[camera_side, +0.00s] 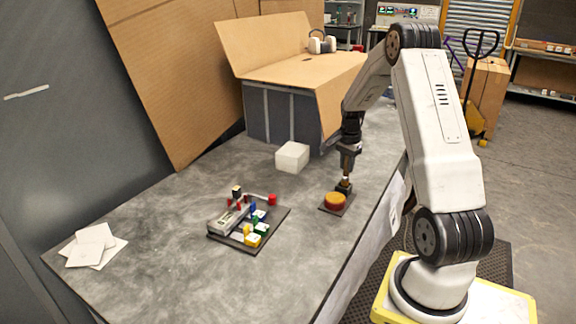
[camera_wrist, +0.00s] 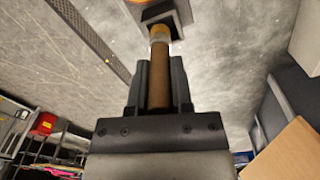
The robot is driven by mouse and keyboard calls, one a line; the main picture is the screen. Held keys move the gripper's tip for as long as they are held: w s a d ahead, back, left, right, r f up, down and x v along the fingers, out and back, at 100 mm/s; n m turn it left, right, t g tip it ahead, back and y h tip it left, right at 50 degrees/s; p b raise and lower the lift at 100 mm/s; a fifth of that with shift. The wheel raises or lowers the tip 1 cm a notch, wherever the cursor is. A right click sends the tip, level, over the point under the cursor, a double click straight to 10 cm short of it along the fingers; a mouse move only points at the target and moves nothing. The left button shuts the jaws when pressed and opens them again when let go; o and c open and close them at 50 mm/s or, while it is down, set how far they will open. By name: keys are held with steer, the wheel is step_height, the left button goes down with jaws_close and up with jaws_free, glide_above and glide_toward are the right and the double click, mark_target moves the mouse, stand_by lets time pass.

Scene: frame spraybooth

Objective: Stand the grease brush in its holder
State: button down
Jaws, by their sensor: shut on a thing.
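My gripper (camera_side: 347,158) points down over the right part of the grey table. In the wrist view my gripper (camera_wrist: 160,65) is shut on the brown handle of the grease brush (camera_wrist: 159,88), one finger on each side. The brush's yellowish ferrule (camera_wrist: 160,34) points at the dark square holder (camera_wrist: 183,12) and overlaps its opening. The holder (camera_side: 344,187) stands on a small dark plate behind an orange round tin (camera_side: 335,201). The brush looks about upright. Its bristle end is hidden, and I cannot tell how deep it sits in the opening.
A dark board (camera_side: 273,233) with coloured blocks and a grey part lies on the table to the left. A white block (camera_side: 292,157) stands behind. A large open carton (camera_side: 285,70) fills the back. White sheets (camera_side: 95,246) lie far left. The table between is clear.

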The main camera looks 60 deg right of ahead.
mark_target(345, 173)
steer(key=shift+w+d+f, duration=0.15)
steer(key=shift+w+f, duration=0.05)
steer(key=shift+f, duration=1.6)
steer(key=shift+f, duration=0.15)
steer(key=c, duration=0.5)
jaws_free()
step_height(345, 173, up, 12)
steer(key=shift+r, duration=0.15)
